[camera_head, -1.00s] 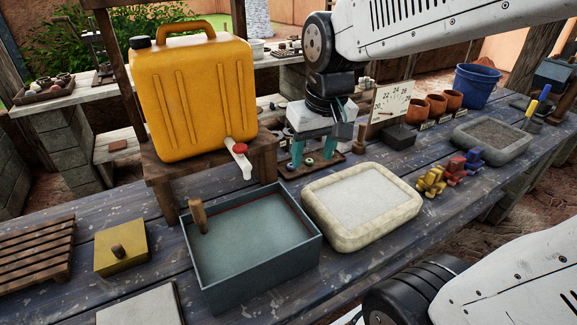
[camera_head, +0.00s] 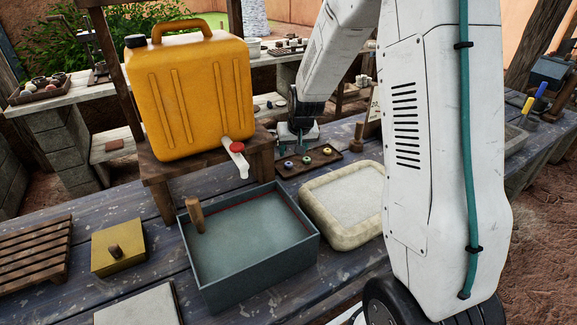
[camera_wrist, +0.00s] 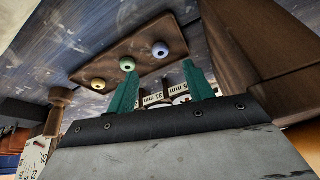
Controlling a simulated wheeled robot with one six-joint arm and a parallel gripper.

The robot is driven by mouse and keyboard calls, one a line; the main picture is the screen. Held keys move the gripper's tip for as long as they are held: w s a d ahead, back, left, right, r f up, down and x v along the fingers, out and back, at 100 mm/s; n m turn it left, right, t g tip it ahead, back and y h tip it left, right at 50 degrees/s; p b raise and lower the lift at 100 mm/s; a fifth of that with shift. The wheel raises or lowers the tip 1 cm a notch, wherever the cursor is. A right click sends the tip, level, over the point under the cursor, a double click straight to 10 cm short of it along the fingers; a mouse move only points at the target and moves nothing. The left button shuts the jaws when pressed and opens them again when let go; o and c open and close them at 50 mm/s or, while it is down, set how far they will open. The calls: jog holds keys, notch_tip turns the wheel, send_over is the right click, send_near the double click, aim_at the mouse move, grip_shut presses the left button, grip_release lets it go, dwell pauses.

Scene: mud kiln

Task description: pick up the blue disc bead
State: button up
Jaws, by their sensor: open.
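The blue disc bead (camera_head: 289,165) lies at the left end of a small dark wooden tray (camera_head: 318,165), with a green bead (camera_head: 306,160) and a yellow bead (camera_head: 327,151) in a row to its right. In the wrist view, the blue bead (camera_wrist: 160,50) is at the right end of the row, beside the green bead (camera_wrist: 127,64) and the yellow bead (camera_wrist: 98,84). My gripper (camera_head: 299,148) is open and empty, behind the row in the head view. In the wrist view, the blue bead appears between the teal fingertips (camera_wrist: 159,66), apart from both.
A yellow jerrycan (camera_head: 190,95) with a white spout (camera_head: 236,158) stands on a wooden stand just left of the tray. A blue-grey basin (camera_head: 250,240) and a pale rimmed tray (camera_head: 350,195) are in front. In the wrist view, brown wood (camera_wrist: 262,40) rises close to the right finger.

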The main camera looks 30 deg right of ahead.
aim_at(289, 164)
jog(key=x, duration=0.7)
jog(key=shift+w+f, duration=0.1)
jog(key=shift+f, duration=0.3)
jog(key=shift+c, duration=0.3)
jog(key=c, duration=1)
